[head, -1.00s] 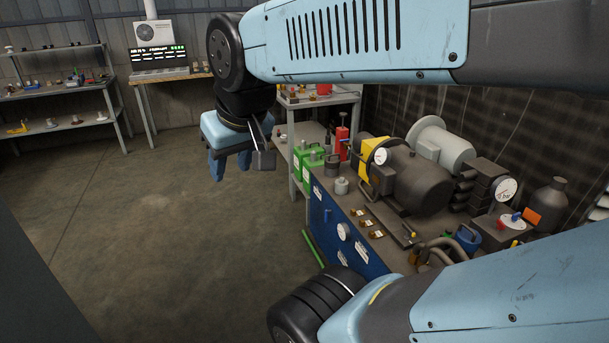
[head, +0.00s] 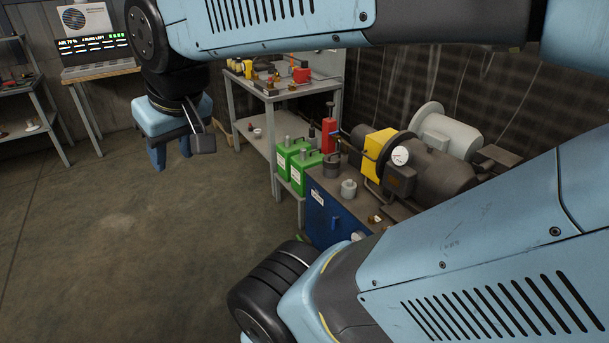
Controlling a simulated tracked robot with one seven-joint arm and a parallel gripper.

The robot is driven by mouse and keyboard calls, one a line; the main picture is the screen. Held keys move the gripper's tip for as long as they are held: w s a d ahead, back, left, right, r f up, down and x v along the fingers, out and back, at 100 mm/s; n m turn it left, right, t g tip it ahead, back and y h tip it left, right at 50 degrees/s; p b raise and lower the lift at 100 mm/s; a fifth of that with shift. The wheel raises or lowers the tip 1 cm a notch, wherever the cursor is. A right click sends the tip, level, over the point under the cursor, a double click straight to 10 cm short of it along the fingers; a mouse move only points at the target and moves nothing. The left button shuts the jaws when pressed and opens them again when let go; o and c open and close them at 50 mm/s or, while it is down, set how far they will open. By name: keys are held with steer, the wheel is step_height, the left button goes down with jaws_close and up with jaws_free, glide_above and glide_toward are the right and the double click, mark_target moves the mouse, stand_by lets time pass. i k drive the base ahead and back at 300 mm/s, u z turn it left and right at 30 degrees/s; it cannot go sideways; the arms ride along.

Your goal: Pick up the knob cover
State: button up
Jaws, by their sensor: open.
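My gripper (head: 172,152) hangs at the upper left in the head view, pointing down over open floor. Its blue fingers are apart with nothing between them. It is well clear of the benches and shelves. I cannot make out the knob cover for sure. Several small objects too small to identify stand on the grey bench (head: 248,100) at the back, and a small grey knobbed piece (head: 348,189) sits on the blue cabinet (head: 323,217).
Two green canisters (head: 300,167) and a red cylinder (head: 329,134) stand by the cabinet. A dark motor (head: 430,180) with a yellow part lies on top. A display (head: 95,46) stands at the back left. The floor (head: 110,250) on the left is clear.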

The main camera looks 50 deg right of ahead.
mark_target(349, 188)
steer(key=i, duration=1.75)
steer(key=z, duration=2.2)
steer(key=i, duration=0.45)
steer(key=u, duration=0.3)
steer(key=k, duration=0.45)
steer(key=z, duration=0.1)
